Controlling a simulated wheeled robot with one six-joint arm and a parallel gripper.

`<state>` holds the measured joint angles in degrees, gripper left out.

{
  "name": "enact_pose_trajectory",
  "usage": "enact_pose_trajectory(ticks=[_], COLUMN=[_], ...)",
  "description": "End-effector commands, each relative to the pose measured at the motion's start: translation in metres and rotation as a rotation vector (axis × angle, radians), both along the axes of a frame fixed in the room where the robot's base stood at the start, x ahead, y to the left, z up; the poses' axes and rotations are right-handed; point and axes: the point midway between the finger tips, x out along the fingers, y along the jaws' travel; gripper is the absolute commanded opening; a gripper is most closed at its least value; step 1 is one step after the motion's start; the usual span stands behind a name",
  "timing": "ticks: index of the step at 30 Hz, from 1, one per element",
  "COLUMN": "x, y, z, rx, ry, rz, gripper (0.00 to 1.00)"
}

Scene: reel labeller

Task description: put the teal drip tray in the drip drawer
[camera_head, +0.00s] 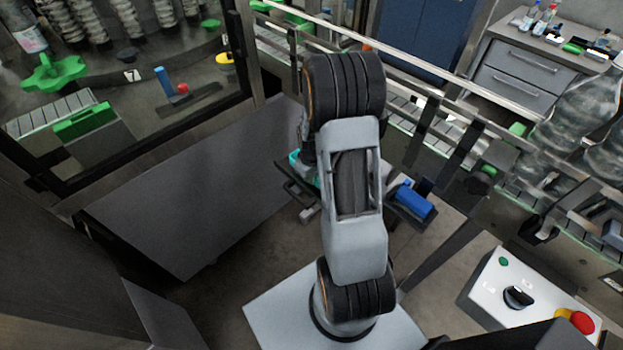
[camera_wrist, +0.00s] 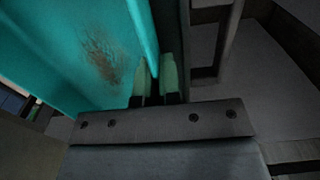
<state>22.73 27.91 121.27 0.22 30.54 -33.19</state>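The teal drip tray (camera_wrist: 85,50) fills the upper left of the wrist view, with a brown stain on its inner face. My gripper (camera_wrist: 155,75) has its two pale fingertips close together, on either side of the tray's wall. In the head view only a small teal piece of the tray (camera_head: 294,158) shows left of my arm; the rest is hidden behind it. A dark frame with a bar (camera_head: 296,190) lies just below that piece; I cannot tell whether it is the drip drawer.
A large grey panel (camera_head: 190,195) stands left of my arm. A blue block (camera_head: 413,203) sits on a dark bracket to the right. The conveyor with rails (camera_head: 430,120) runs behind, and a control box (camera_head: 530,295) is at lower right.

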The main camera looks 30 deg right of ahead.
Motion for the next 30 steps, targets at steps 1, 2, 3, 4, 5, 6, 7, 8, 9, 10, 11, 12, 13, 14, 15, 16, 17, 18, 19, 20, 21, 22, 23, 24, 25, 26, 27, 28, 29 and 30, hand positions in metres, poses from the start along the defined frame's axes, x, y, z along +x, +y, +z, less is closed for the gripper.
enact_pose_trajectory(ticks=[1, 2, 3, 4, 5, 6, 7, 8, 9, 10, 11, 12, 13, 14, 15, 16, 17, 18, 19, 20, 21, 22, 23, 24, 25, 26, 27, 28, 29, 30], x=[0.0, 0.0, 0.0, 0.0, 0.0, 0.0, 0.0, 0.0, 0.0, 0.0, 0.0, 0.0, 0.0, 0.0, 0.0, 0.0, 0.0, 0.0, 0.0, 0.0, 0.0, 0.0, 0.0, 0.0, 0.0, 0.0, 0.0, 0.0, 0.0, 0.0], y=[0.0, 0.0, 0.0, 0.0, 0.0, 0.0, 0.0, 0.0, 0.0, 0.0, 0.0, 0.0, 0.0, 0.0, 0.0, 0.0, 0.0, 0.0, 0.0, 0.0, 0.0, 0.0, 0.0, 0.0, 0.0, 0.0, 0.0, 0.0, 0.0, 0.0], z=[-0.005, -0.008, -0.011, -0.012, -0.014, -0.014, -0.015, -0.014, -0.014, -0.014, -0.014, -0.014, -0.014, -0.015, -0.016, -0.017, -0.018, -0.02, -0.018, -0.018, -0.018, -0.018, -0.018, -0.018, -0.018, -0.018, -0.018, -0.017, -0.016, -0.014], rx=[0.001, 0.001, 0.0, -0.001, -0.001, -0.001, -0.001, -0.001, -0.001, -0.001, -0.001, -0.001, -0.001, -0.001, -0.001, -0.001, -0.001, -0.001, -0.001, -0.001, -0.001, -0.001, -0.001, -0.001, -0.001, -0.001, -0.001, -0.001, -0.001, -0.001], ry=[0.001, 0.001, 0.0, -0.001, -0.001, -0.001, -0.002, -0.002, -0.002, -0.002, -0.002, -0.002, -0.002, -0.002, -0.002, -0.002, -0.002, -0.002, -0.001, -0.001, -0.001, -0.001, -0.001, -0.001, -0.001, -0.001, -0.001, -0.001, -0.001, -0.001], rz=[0.0, 0.0, 0.0, 0.0, -0.001, -0.001, -0.001, -0.001, -0.001, -0.001, -0.001, -0.001, -0.001, -0.001, -0.001, -0.001, -0.001, -0.001, -0.001, -0.001, -0.001, -0.001, -0.001, -0.001, -0.001, -0.001, -0.001, -0.001, -0.001, -0.001], gripper=[0.0, 0.0, 0.0, 0.0, 0.0, 0.0, 0.0, 0.0, 0.0, 0.0, 0.0, 0.0, 0.0, 0.0, 0.0, 0.0, 0.0, 0.0, 0.08, 0.11, 0.15, 0.16, 0.16, 0.16, 0.16, 0.16, 0.16, 0.16, 0.16, 0.16])
